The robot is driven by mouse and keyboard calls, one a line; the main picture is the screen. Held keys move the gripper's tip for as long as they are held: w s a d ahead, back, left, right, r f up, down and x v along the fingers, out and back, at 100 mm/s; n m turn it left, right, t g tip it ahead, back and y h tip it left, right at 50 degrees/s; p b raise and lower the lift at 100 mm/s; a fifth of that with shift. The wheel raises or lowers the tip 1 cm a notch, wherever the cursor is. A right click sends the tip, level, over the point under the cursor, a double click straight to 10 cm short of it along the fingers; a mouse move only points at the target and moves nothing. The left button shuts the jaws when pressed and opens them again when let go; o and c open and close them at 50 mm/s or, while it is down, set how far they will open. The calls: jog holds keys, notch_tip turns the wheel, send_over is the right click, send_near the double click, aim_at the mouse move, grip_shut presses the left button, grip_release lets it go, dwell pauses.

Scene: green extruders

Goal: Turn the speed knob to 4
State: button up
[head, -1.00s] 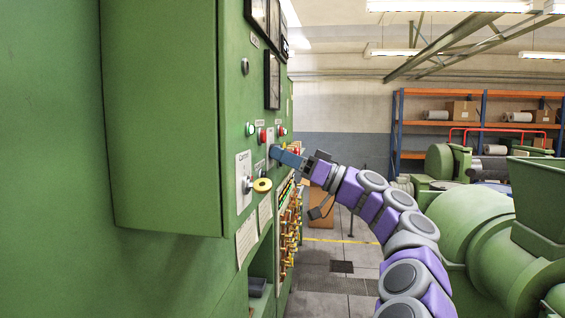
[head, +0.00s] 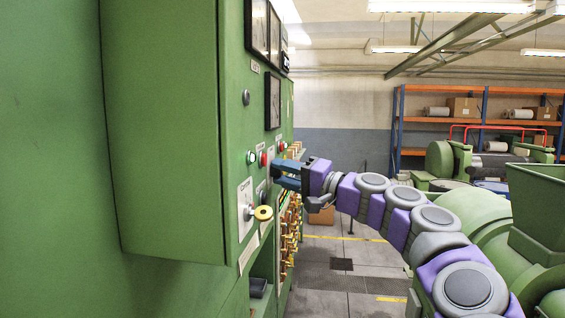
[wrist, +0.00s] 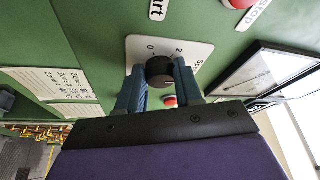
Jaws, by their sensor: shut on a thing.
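The speed knob (wrist: 160,72) is a dark round knob on a white plate (wrist: 136,47) in the wrist view. The plate's printed label is partly covered, and the figures 0 and 2 can be read. My gripper (wrist: 159,68) has one blue finger on each side of the knob and is shut on it. A 4 on the scale cannot be made out, nor can the knob's exact setting. In the head view my gripper (head: 275,177) reaches the green panel, and its fingers hide the knob.
The green cabinet (head: 165,130) fills the left. Green machines (head: 480,215) stand at the right. Open floor (head: 340,280) lies between.

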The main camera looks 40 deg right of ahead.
jog(key=shift+d+r+m+g+h+p, duration=0.1)
jog(key=shift+r+m+g+h+p, duration=0.25)
jog(key=shift+m+p, duration=0.65)
jog(key=m+g+p, duration=0.1)
jog(key=m+p, duration=0.1)
jog(key=shift+m, duration=0.3)
jog(key=shift+m+g, duration=1.05)
jog(key=shift+m, duration=1.15)
jog(key=shift+f, duration=0.1)
jog(key=o, duration=1)
jog(key=shift+d, duration=0.35)
jog(key=b+v, duration=0.1)
jog(key=v, duration=1.6)
jog(key=shift+s+d, duration=0.1)
jog(key=shift+d, duration=0.1)
